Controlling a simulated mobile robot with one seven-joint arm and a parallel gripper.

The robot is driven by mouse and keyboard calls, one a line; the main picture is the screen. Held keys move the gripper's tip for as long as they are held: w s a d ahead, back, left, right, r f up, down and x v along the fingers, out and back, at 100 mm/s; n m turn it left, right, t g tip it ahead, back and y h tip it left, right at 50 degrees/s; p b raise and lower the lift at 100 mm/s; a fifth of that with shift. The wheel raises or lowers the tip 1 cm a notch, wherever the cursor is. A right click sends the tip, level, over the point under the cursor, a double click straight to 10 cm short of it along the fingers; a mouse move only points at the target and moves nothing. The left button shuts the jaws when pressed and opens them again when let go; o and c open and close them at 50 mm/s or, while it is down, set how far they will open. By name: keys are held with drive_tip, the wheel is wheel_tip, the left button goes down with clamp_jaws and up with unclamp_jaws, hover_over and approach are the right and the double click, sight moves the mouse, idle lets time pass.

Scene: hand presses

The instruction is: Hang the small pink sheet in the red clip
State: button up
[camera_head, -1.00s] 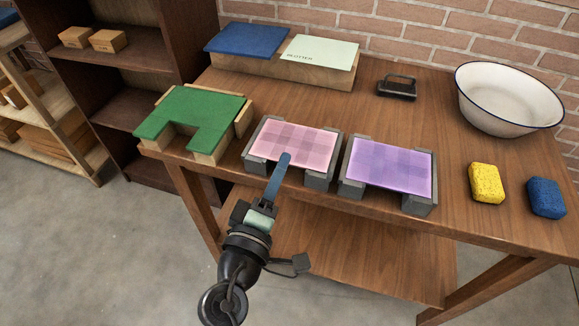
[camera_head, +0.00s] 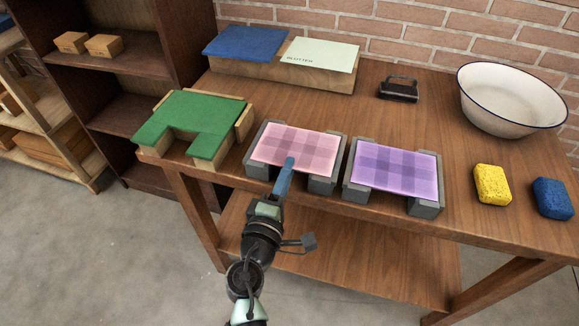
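A pink checked sheet (camera_head: 300,146) lies flat across a pair of grey blocks at the table's front edge. My gripper (camera_head: 289,165) comes from the front, with its blue fingers over the middle of the sheet's front edge. The fingers show as one narrow strip, so I cannot tell whether they are open, or shut on the edge. A purple checked sheet (camera_head: 395,168) lies on similar blocks just to the right. No red clip shows in this view.
A green pad (camera_head: 190,115) on wooden blocks stands to the left. Yellow (camera_head: 492,185) and blue (camera_head: 552,198) sponges lie to the right. A white basin (camera_head: 511,100), a dark handled tool (camera_head: 398,89) and a board marked blotter (camera_head: 320,54) stand farther back.

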drive_tip(key=shift+w+d, duration=0.15)
drive_tip(key=shift+w, duration=0.45)
clamp_jaws()
wheel_tip(320, 180, up, 3)
drive_tip(key=shift+r+p, duration=0.2)
drive_tip(key=shift+p, duration=1.05)
drive_tip(key=shift+f, duration=0.15)
drive_tip(key=shift+s, duration=0.15)
